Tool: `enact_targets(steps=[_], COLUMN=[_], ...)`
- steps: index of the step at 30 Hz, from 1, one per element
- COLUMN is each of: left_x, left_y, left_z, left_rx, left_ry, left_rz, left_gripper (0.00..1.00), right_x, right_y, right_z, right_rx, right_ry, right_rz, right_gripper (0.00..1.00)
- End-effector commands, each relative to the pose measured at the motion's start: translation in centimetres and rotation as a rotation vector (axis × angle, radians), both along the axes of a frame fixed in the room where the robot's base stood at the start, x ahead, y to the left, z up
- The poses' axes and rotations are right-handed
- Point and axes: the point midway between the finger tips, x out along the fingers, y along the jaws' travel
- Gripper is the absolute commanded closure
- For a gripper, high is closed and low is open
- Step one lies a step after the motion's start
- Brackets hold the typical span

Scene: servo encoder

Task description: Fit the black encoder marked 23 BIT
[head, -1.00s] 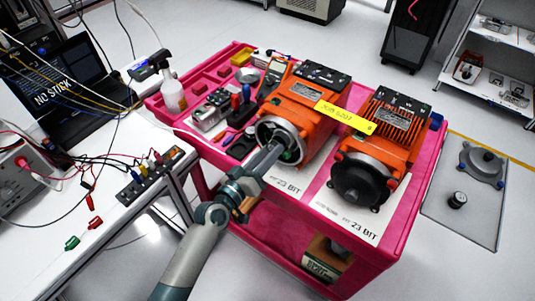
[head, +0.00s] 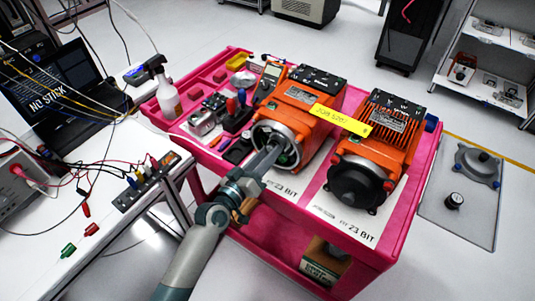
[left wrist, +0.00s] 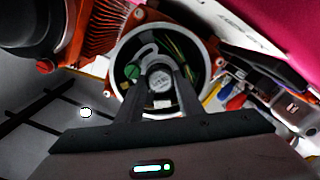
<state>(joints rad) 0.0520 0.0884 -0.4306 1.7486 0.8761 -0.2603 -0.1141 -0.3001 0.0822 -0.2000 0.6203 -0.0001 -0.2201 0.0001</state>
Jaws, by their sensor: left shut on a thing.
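My left gripper (head: 269,158) reaches into the open round end of the left orange motor (head: 304,111). In the left wrist view its two fingers (left wrist: 160,88) are shut on a small round dark encoder (left wrist: 160,79), its face marks too blurred to read. The encoder sits near the middle of the motor's open housing (left wrist: 118,72), with wires and a green part around it. Whether it is seated on the shaft cannot be told. A card on the cart in front of this motor reads 23 BIT. My right gripper is not in view.
A second orange motor (head: 384,133) with a black end cover (head: 356,184) stands close on the right of the pink cart (head: 408,215). A grey cover (head: 478,165) and a black round part (head: 453,201) lie on a grey mat. Tools and a spray bottle (head: 168,100) fill the cart's left.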

Motion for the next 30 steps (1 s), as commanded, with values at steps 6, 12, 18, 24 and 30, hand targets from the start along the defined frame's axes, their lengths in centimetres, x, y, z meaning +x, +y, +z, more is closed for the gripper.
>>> enact_targets(steps=[6, 12, 18, 24, 30], left_x=[0.02, 0.03, 0.01, 0.01, -0.14], left_y=[-0.02, -0.03, -0.02, -0.01, 0.12], left_z=[0.01, 0.01, -0.03, -0.02, -0.01], left_rx=[0.0, 0.0, 0.0, 0.001, 0.001], left_ry=[0.0, 0.0, 0.0, -0.001, -0.001], left_rz=[0.0, 0.0, 0.0, 0.0, 0.0], left_gripper=[0.95, 0.45, 0.48, 0.48, 0.48], right_x=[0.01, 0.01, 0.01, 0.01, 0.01], right_y=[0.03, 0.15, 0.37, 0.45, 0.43], right_z=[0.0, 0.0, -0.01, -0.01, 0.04], right_rx=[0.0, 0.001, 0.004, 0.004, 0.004], right_ry=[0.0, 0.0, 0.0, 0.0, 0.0], right_rz=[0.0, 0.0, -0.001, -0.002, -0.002], right_gripper=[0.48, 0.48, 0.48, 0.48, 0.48])
